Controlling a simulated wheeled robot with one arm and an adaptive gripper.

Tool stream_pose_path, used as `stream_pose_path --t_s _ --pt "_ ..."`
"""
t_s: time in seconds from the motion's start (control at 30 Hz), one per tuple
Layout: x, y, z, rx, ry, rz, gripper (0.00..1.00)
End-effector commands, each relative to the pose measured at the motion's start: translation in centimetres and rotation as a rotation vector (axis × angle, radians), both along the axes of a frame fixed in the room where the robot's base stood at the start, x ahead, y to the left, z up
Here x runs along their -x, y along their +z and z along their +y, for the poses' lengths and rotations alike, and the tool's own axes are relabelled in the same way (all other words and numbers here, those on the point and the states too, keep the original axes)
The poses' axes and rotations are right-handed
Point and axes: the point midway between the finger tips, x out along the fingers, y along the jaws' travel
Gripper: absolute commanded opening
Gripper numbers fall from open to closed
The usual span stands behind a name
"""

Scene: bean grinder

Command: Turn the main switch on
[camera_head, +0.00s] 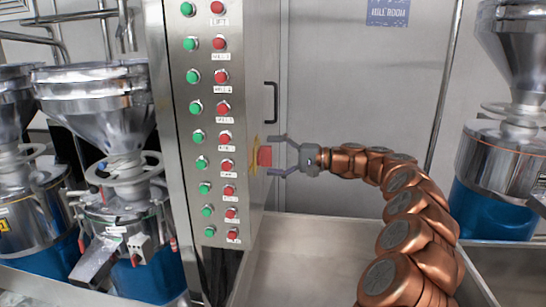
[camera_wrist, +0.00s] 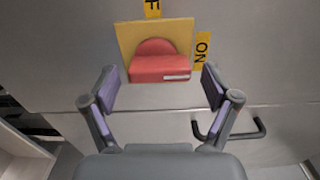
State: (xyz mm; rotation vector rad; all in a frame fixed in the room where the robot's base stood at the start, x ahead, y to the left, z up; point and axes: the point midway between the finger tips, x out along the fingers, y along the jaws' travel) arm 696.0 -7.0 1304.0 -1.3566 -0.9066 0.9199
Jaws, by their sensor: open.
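The main switch (camera_head: 264,157) is a red knob on a yellow plate, on the side wall of the steel control cabinet. In the wrist view the red knob (camera_wrist: 160,67) has a raised bar lying across the picture. A yellow ON label (camera_wrist: 201,51) is right of the plate; another yellow label (camera_wrist: 152,8), cut off with an F showing, is above it. My gripper (camera_head: 278,155) is open and faces the switch, its fingers above and below it in the head view. In the wrist view the fingers (camera_wrist: 158,76) flank the knob, with gaps on both sides.
The cabinet front has green buttons (camera_head: 195,107) and red buttons (camera_head: 223,107) in columns. A black door handle (camera_head: 271,102) is above my gripper; a dark handle (camera_wrist: 240,132) is near the right finger in the wrist view. Grinders with steel funnels (camera_head: 95,90) stand left; another machine (camera_head: 505,150) stands right.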

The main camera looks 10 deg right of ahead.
Motion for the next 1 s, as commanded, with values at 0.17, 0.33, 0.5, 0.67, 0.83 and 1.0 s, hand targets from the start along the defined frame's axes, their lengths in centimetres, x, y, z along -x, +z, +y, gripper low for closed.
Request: stream_pose_path --t_s 0.17,0.33,0.5,0.67,0.83,1.0 --pt "0.0 0.0 0.0 0.000 0.000 0.000 0.88" --pt "0.2 0.0 -0.6 0.000 -0.001 -0.001 0.88" --pt "1.0 0.0 -2.8 0.001 -0.006 -0.001 0.88" --pt "2.2 0.0 -5.7 0.001 -0.004 -0.001 0.88" --pt "3.4 -0.1 -8.5 0.002 -0.005 0.001 0.88" --pt "4.2 -0.1 -10.3 0.001 -0.001 0.001 0.88"
